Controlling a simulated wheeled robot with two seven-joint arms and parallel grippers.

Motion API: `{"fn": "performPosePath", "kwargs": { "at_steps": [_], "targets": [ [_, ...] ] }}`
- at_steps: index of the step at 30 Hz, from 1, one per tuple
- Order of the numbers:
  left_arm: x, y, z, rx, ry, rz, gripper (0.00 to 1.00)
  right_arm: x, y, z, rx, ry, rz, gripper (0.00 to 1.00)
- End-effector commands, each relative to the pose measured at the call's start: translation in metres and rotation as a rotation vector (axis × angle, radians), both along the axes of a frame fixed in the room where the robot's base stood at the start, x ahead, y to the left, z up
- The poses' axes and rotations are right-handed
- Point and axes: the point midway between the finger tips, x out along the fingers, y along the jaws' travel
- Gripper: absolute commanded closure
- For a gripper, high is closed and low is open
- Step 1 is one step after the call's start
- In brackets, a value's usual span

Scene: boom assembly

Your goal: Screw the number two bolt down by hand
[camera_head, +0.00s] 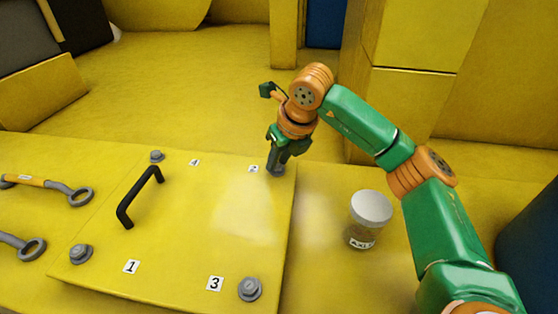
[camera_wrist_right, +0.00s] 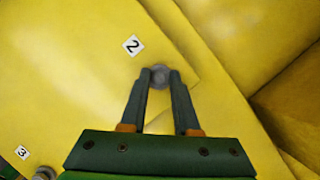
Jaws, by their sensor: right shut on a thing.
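The number two bolt (camera_wrist_right: 160,77) is a grey bolt at the corner of the yellow plate (camera_head: 190,225), beside the label 2 (camera_wrist_right: 133,45). My left gripper is not in view.
Bolts stand by label 1 (camera_head: 81,253), label 3 (camera_head: 249,289) and label 4 (camera_head: 157,156). A black handle (camera_head: 138,197) rises from the plate. Two wrenches (camera_head: 50,185) (camera_head: 25,246) lie left. A lidded jar (camera_head: 368,220) stands right of the plate.

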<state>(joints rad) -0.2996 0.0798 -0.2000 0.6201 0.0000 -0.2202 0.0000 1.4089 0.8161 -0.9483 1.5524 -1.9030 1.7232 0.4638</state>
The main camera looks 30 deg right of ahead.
Motion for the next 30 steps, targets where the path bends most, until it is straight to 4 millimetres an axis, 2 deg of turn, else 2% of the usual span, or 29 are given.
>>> {"fn": "performPosePath", "kwargs": {
  "at_steps": [13,30],
  "targets": [
    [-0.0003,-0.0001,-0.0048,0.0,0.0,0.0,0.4,0.0008,0.0014,0.0014,0.001,-0.005,-0.2,1.0],
    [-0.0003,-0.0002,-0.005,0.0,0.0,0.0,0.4,0.0011,0.0011,0.0025,0.001,-0.007,-0.228,1.0]
  ]
}}
